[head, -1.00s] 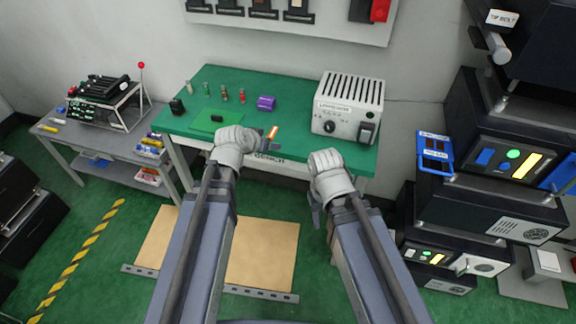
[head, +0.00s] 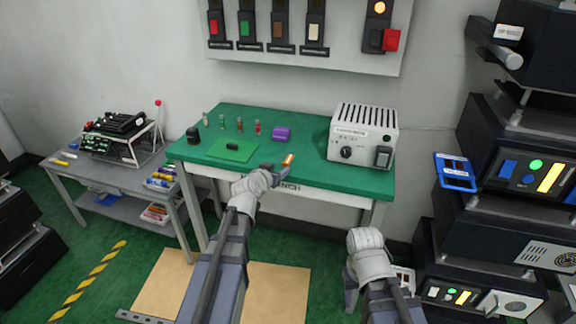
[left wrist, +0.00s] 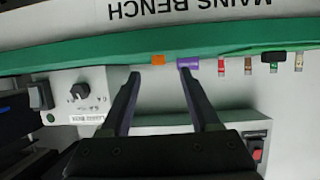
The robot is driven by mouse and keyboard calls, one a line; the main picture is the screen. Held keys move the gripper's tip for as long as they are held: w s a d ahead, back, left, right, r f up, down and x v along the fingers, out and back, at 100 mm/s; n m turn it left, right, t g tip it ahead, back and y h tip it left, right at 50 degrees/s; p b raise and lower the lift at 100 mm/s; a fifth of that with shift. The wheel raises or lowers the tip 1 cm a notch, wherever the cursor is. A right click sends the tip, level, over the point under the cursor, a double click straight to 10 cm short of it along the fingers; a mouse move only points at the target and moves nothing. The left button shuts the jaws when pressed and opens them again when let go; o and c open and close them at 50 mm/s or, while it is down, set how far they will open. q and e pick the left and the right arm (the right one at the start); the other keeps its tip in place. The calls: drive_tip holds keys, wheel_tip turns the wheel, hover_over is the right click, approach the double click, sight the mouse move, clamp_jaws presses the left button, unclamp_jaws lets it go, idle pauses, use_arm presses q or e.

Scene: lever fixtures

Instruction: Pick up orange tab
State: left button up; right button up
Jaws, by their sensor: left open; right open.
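The orange tab (head: 288,160) is near the front edge of the green-topped bench, at its middle in the head view. In the left wrist view the orange tab (left wrist: 158,59) is small and shows ahead of my fingers, between their tips. My left gripper (head: 274,171) is just short of the tab at the bench's front edge. In the left wrist view my left gripper (left wrist: 160,72) has its two fingers spread with nothing between them. My right gripper (head: 350,284) is low, in front of the bench and to the right, open and partly hidden by its wrist.
A purple block (head: 282,133) lies behind the tab. Several small coloured pieces stand further left, near a green plate (head: 232,150). A white box with a knob (head: 362,137) stands on the right of the green bench (head: 300,178). A black equipment stack rises at far right.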

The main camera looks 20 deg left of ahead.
sight(285, 163)
use_arm(q)
drive_tip(key=shift+b+x, duration=0.85)
drive_tip(key=shift+x, duration=1.8)
drive_tip(key=shift+d+r, duration=0.1)
drive_tip(key=shift+r, duration=0.15)
drive_tip(key=shift+c, duration=0.5)
clamp_jaws()
